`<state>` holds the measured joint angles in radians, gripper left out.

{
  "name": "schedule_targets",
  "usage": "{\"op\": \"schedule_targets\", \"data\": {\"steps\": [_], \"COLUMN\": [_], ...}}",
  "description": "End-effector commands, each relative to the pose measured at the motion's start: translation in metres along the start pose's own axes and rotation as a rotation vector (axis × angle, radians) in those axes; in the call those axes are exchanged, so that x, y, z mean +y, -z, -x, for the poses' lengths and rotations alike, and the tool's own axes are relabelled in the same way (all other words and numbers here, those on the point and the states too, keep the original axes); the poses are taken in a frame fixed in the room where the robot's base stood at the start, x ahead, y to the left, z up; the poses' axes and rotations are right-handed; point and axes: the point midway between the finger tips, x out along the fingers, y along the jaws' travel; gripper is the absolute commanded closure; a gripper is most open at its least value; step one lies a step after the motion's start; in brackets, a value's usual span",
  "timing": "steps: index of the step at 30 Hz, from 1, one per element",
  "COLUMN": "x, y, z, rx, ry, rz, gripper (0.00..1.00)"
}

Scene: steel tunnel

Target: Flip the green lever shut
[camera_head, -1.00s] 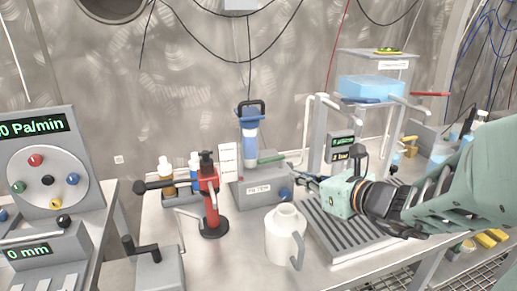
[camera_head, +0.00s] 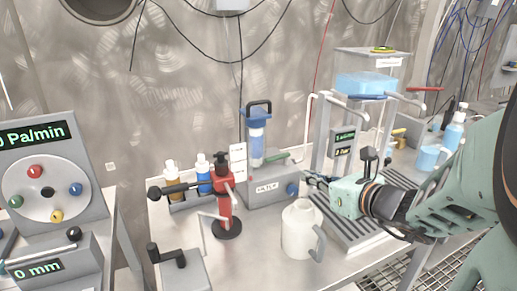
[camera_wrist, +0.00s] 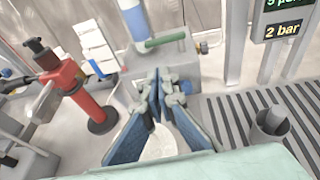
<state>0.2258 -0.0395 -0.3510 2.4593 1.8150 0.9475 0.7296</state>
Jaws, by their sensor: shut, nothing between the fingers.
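The green lever (camera_head: 276,157) juts to the right from the base of the blue-topped filter, just above the grey box (camera_head: 273,188). In the wrist view the green lever (camera_wrist: 165,40) lies roughly level above the box, beyond the fingertips. My gripper (camera_head: 308,178) is in front of and to the right of the box, lower than the lever and apart from it. In the wrist view my gripper (camera_wrist: 158,98) is shut and empty, with its fingertips together pointing toward the box.
A white jug (camera_head: 300,232) stands below my gripper. A red stand with a black handle (camera_head: 222,200) is left of the box. A slotted grey tray (camera_head: 352,228) and a press frame with displays are to the right. Bottles stand behind the red stand.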

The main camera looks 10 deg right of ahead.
Motion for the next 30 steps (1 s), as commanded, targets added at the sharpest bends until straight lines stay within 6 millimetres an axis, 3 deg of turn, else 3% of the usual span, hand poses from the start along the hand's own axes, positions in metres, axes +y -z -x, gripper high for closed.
{"op": "schedule_targets", "data": {"steps": [15,21,30], "x": [0.002,0.001,0.001], "y": [-0.002,-0.009,-0.011], "z": [-0.103,-0.123,-0.128], "rx": [0.002,0.001,0.001], "ry": [-0.004,-0.002,-0.002], "rz": [0.003,0.001,0.000], "gripper": [1.00,1.00,1.00]}}
